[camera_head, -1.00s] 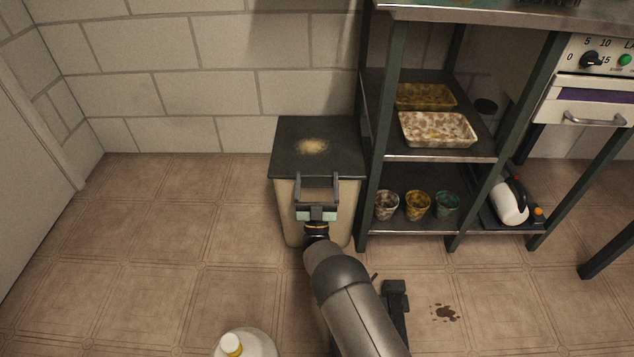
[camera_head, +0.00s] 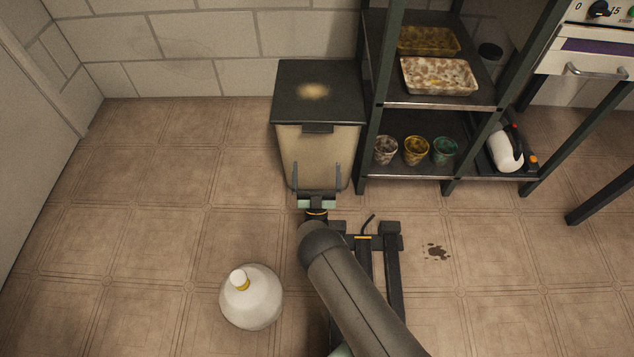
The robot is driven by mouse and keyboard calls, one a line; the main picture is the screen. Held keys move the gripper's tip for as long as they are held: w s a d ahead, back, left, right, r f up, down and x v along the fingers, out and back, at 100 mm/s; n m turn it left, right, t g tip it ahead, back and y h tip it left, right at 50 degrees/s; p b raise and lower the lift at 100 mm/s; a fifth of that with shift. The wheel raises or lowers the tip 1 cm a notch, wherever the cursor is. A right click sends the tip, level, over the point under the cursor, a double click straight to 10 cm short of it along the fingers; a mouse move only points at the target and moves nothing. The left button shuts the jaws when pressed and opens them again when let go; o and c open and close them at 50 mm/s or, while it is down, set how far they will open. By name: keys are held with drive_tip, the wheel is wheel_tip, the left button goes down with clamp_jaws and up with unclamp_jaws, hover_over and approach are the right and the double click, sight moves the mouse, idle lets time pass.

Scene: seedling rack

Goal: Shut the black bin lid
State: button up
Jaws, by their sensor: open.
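The bin (camera_head: 312,155) is a beige box standing on the floor against the wall, left of the shelf rack. Its black lid (camera_head: 335,88) lies flat over the top and looks shut, with a pale dusty patch on it and a dark tab at the front edge. My gripper (camera_head: 317,170) is open and empty, in front of the bin's lower front face and below the lid. Its two fingers point toward the bin, apart from the lid. I cannot tell whether the fingertips touch the bin's front.
A shelf rack (camera_head: 432,104) stands close to the bin's right, holding trays and several pots. A white jug (camera_head: 251,300) with a yellow collar stands on the floor at the lower left. A dark stain (camera_head: 437,252) marks the floor at right. The floor left of the bin is clear.

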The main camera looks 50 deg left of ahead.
drive_tip(key=p+v, duration=0.1)
drive_tip(key=v, duration=0.4)
drive_tip(key=shift+f, duration=0.1)
idle(0.4)
